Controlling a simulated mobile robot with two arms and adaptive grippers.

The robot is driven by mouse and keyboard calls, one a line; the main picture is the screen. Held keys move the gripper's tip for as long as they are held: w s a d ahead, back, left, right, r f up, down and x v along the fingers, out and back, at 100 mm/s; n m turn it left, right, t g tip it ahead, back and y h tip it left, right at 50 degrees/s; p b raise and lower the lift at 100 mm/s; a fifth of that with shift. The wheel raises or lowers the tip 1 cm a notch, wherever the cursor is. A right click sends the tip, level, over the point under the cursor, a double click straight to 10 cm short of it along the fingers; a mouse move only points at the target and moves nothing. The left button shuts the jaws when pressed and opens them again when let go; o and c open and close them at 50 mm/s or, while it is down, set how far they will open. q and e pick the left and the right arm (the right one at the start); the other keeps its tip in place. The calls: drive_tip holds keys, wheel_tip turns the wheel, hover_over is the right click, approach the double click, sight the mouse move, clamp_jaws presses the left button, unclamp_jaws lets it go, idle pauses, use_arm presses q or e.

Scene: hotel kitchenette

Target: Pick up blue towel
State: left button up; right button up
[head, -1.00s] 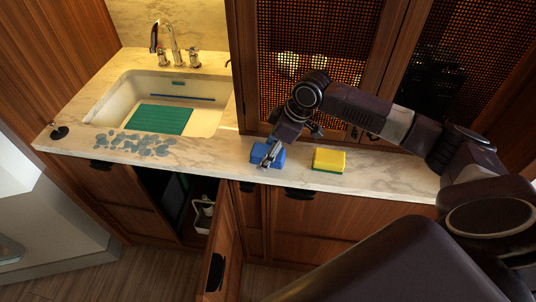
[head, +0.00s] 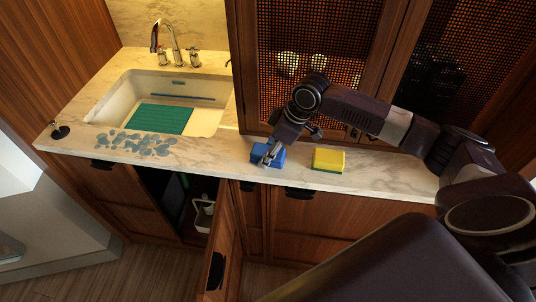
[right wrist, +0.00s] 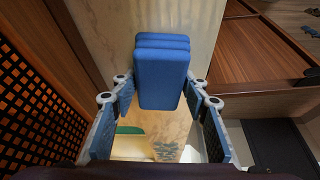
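The blue towel (head: 262,157) is a folded, layered block on the marble counter, left of the sponge. It also shows in the right wrist view (right wrist: 162,72), at the upper middle. My right gripper (head: 270,154) is lowered over the towel from above and hides part of it. In the right wrist view its two fingers (right wrist: 160,94) are apart, one on each side of the towel's near end. Narrow gaps seem to show between the fingers and the towel. My left gripper is not in view.
A yellow and green sponge (head: 328,160) lies just right of the towel. The sink (head: 112,92) with a green mat (head: 160,119) and bluish pebbles (head: 137,143) are to the left. A lower cabinet door (head: 222,240) stands open. Mesh-front cabinets (head: 310,45) rise close behind the towel.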

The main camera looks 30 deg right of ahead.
drive_tip(key=c, duration=0.4)
drive_tip(key=shift+r+b, duration=0.15)
drive_tip(key=shift+b, duration=0.35)
wheel_tip(320, 180, up, 20)
drive_tip(key=b, duration=0.2)
drive_tip(key=shift+r, duration=0.1)
